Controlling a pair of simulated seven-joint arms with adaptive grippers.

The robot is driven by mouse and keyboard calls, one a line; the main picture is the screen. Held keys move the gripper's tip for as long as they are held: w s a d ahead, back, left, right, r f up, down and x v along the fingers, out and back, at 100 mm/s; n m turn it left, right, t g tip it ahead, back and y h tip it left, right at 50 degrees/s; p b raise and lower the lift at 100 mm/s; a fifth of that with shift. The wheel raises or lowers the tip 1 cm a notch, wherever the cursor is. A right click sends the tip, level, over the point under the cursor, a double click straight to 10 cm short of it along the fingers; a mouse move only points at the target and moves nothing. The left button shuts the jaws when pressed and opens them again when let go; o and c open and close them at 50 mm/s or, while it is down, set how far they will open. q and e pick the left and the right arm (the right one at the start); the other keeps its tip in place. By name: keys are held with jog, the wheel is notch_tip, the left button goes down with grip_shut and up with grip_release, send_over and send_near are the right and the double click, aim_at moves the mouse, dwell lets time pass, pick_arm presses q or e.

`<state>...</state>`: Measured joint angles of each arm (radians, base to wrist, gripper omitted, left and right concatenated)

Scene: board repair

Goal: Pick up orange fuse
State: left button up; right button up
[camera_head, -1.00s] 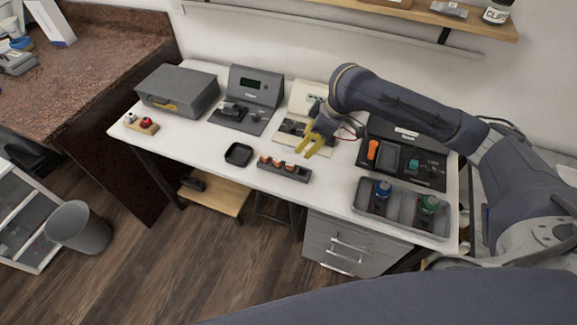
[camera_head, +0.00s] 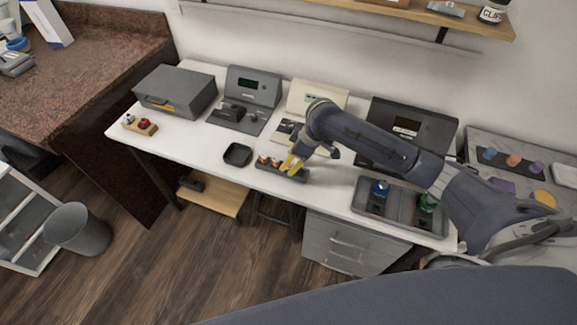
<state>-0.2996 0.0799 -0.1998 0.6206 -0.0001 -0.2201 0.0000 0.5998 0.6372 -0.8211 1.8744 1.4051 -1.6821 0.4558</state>
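A dark fuse rack (camera_head: 301,177) lies near the front edge of the white table. Two orange-topped fuses show in it, one at the left end (camera_head: 263,158) and one beside it (camera_head: 275,162). My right gripper (camera_head: 291,166), with yellow fingers, points down at the right part of the rack. The fingers cover that part, so a fuse between them is hidden or too small to make out. I cannot tell whether they are open or shut. My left gripper is not in view.
A small black tray (camera_head: 237,154) sits left of the rack. A grey bin with blue and green-topped items (camera_head: 361,198) is to the right. Grey case (camera_head: 176,92), tester (camera_head: 253,90) and cream device (camera_head: 318,97) stand behind.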

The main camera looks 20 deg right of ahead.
jog(key=shift+x, duration=1.4)
jog(key=shift+o, duration=0.3)
grip_shut()
